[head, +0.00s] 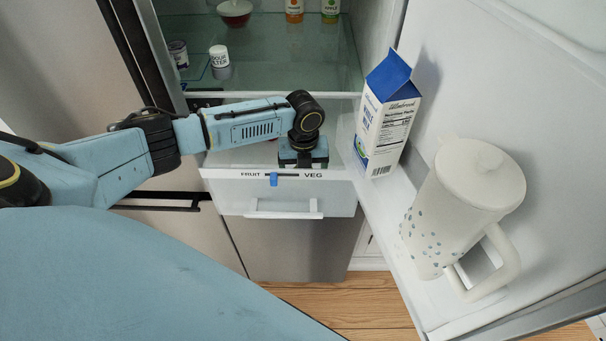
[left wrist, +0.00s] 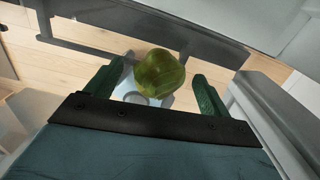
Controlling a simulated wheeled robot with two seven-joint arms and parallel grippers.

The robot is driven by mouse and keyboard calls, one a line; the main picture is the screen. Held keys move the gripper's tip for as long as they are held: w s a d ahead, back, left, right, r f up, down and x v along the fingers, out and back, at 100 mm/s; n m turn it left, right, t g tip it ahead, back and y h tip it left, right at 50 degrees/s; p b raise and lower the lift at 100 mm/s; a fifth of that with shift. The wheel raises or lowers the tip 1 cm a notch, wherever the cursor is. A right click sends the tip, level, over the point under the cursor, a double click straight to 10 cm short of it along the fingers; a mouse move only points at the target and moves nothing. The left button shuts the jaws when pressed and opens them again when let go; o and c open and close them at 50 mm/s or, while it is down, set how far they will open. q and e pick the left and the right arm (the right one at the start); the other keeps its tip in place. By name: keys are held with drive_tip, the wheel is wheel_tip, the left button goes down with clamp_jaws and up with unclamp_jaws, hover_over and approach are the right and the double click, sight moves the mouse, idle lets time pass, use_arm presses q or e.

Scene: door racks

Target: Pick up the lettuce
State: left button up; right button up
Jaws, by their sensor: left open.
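The lettuce (left wrist: 160,74), a round green head, shows in the left wrist view between and beyond my left gripper's fingers (left wrist: 158,80). The two dark green fingers are spread apart with the lettuce in the gap. I cannot tell whether they touch it. In the head view my left gripper (head: 303,157) points down over the fridge's lower drawer (head: 235,190), marked FRUIT and VEG. Its fingertips are hard to make out there. The lettuce cannot be made out in the head view. My right gripper is not in view.
The open fridge door on the right holds a blue-and-white milk carton (head: 384,122) and a white lidded pitcher (head: 458,205).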

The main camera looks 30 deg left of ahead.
use_arm(q)
drive_tip(key=c, duration=1)
drive_tip(key=shift+c, duration=0.2)
